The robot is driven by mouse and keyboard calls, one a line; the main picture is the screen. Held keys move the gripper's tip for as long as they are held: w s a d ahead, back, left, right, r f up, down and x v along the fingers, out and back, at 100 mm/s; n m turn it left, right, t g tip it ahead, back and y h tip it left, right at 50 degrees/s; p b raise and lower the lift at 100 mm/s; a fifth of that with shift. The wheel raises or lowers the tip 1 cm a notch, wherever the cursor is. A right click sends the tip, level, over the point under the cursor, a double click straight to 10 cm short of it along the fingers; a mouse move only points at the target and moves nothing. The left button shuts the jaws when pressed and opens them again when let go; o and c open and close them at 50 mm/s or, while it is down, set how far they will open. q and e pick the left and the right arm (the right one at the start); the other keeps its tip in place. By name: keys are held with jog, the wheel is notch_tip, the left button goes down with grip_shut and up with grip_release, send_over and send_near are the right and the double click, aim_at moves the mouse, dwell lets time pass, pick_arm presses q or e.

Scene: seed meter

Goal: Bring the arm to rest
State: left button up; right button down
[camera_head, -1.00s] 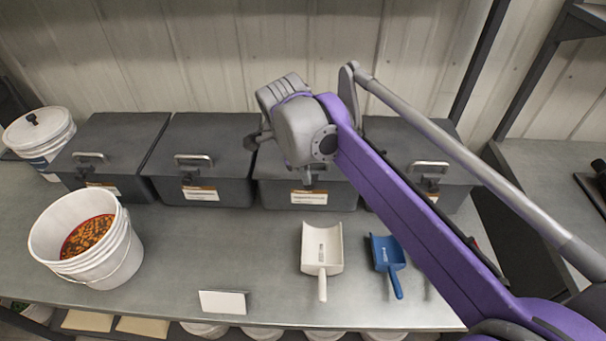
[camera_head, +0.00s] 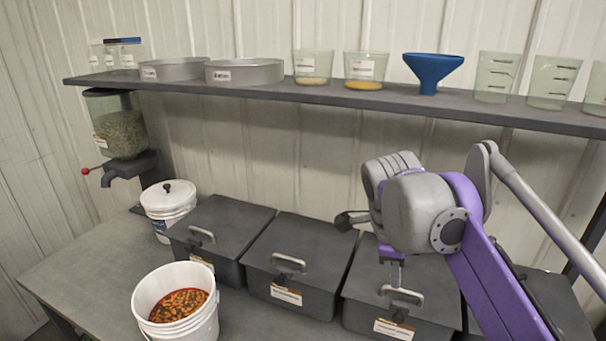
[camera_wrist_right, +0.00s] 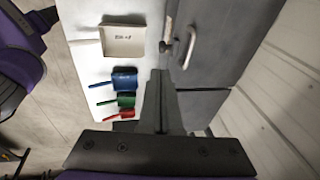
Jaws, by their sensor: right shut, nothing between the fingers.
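My right arm comes in from the right in the head view. Its dark gripper (camera_head: 350,220) is by the back edge of the grey lidded boxes in the picture, held in the air above them. In the right wrist view the two fingers (camera_wrist_right: 161,85) are together with nothing between them. My left gripper is in neither view.
Grey lidded boxes (camera_head: 265,240) stand on the bench (camera_head: 85,270). A white bucket of seeds (camera_head: 175,305) is in front. A shelf (camera_head: 330,96) holds pans, beakers and a blue funnel (camera_head: 431,70). Scoops, including a blue one (camera_wrist_right: 125,82), lie below the wrist camera.

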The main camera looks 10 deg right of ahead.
jog(key=s+a+f+n+t+y, duration=0.1)
jog(key=s+a+f+n, duration=0.1)
jog(key=s+f+n, duration=0.3)
jog(key=s+a+f+n+t+y, duration=0.1)
jog(key=s+f+n, duration=0.4)
jog(key=f+n, duration=0.6)
jog(key=s+a+f+n+t, duration=0.2)
jog(key=s+f+n, duration=0.3)
jog(key=f+n, duration=0.3)
jog(key=shift+a+f+y, duration=0.4)
jog(key=shift+a+f, duration=0.05)
jog(key=shift+a, duration=0.1)
